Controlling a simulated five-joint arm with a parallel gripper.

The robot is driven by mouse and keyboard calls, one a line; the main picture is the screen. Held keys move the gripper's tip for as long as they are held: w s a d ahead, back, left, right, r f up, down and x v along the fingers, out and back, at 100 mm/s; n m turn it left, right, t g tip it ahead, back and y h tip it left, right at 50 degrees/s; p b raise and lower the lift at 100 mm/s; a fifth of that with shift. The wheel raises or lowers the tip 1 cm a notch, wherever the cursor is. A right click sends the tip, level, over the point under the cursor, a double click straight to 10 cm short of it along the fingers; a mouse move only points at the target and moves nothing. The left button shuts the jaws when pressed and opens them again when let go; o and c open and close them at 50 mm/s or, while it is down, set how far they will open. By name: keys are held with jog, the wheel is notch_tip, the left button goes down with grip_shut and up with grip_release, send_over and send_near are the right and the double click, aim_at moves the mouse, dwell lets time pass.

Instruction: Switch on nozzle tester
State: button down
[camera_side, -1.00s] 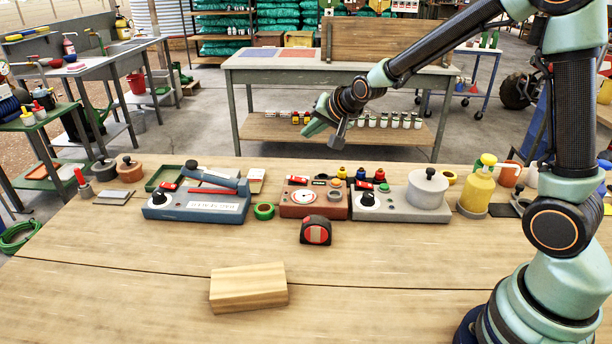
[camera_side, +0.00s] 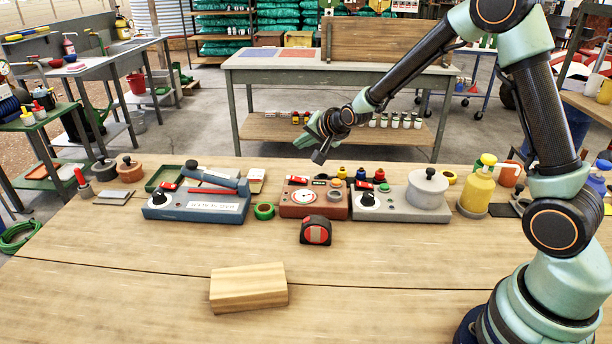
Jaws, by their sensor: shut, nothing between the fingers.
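Three devices stand in a row along the table. The middle one, a red-brown box (camera_side: 288,212) with a round white dial (camera_side: 303,197) and small controls on top, looks most like the nozzle tester; I cannot read its label. To its left is a blue device (camera_side: 190,215) with a lever arm and a black knob. To its right is a grey device (camera_side: 415,214) with a black knob (camera_side: 367,200) and a lidded pot. My gripper (camera_side: 313,152) is shut and empty, in the air above and apart from the red-brown box.
A black-red tape measure (camera_side: 316,230) sits right in front of the red-brown box, and a green tape roll (camera_side: 264,211) at its left. Coloured bottles (camera_side: 341,173) stand behind. A wooden block (camera_side: 248,288) lies nearer the front; the table around it is clear.

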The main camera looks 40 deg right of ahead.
jog(key=shift+w+a+f, duration=0.15)
jog(key=shift+a+f, duration=0.05)
jog(key=shift+f, duration=1.05)
jog(key=shift+w+a+f, duration=0.15)
jog(key=shift+w+f, duration=0.05)
jog(key=shift+f, duration=1)
jog(key=shift+w+a+f, duration=0.15)
jog(key=shift+a+f, duration=0.05)
jog(key=shift+f, duration=1.05)
jog(key=shift+f, duration=0.1)
jog(key=shift+f, duration=0.3)
jog(key=shift+w+a+f, duration=0.1)
jog(key=shift+f, duration=0.25)
jog(key=shift+r, duration=0.1)
jog(key=shift+r, duration=0.7)
jog(key=shift+s+d+r, duration=0.15)
jog(key=shift+r, duration=0.65)
jog(key=shift+s+d+r, duration=0.15)
jog(key=shift+r, duration=0.7)
jog(key=shift+s+d+r, duration=0.15)
jog(key=shift+r, duration=0.65)
jog(key=shift+r, duration=0.1)
